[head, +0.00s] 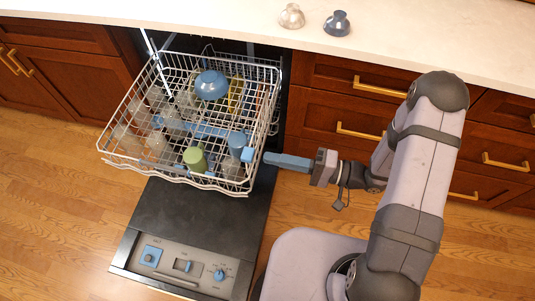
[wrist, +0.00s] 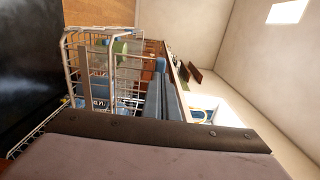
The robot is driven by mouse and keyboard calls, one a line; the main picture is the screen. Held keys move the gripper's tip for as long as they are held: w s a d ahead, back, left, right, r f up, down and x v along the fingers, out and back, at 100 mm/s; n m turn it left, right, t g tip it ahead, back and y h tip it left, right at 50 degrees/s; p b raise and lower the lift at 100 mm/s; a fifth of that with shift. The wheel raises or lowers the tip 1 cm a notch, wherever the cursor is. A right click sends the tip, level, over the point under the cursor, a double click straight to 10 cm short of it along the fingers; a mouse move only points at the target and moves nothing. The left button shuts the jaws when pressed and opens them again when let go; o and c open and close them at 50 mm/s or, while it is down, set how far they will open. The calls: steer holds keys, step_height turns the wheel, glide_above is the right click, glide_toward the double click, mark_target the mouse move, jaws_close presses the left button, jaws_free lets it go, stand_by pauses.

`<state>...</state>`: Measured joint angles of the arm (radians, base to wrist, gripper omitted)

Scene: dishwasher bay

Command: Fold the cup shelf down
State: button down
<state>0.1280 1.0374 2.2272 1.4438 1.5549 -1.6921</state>
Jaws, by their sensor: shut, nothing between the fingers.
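The white wire upper rack (head: 127,157) is pulled out over the open dishwasher door. A long blue strip (head: 172,123) crosses the rack's middle among the wires; I cannot tell whether it belongs to the cup shelf, or how the shelf is tilted. My gripper (head: 250,156) is shut and empty, its blue fingers reaching left to the rack's right side near the front corner. I cannot tell whether they touch the wires. In the wrist view, the fingers (wrist: 160,78) point towards the rack (wrist: 98,34). A blue cup (head: 237,143) stands just left of the fingertips.
The rack holds a green cup (head: 195,158), a blue bowl (head: 211,85) and several clear glasses. The lowered door (head: 190,215) lies below. Drawers (head: 330,110) stand right of the bay.

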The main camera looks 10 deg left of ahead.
mark_target(247, 155)
steer(key=shift+a, duration=1.15)
steer(key=shift+a+r+p, duration=0.1)
steer(key=shift+r+p, duration=0.05)
steer(key=shift+p, duration=0.15)
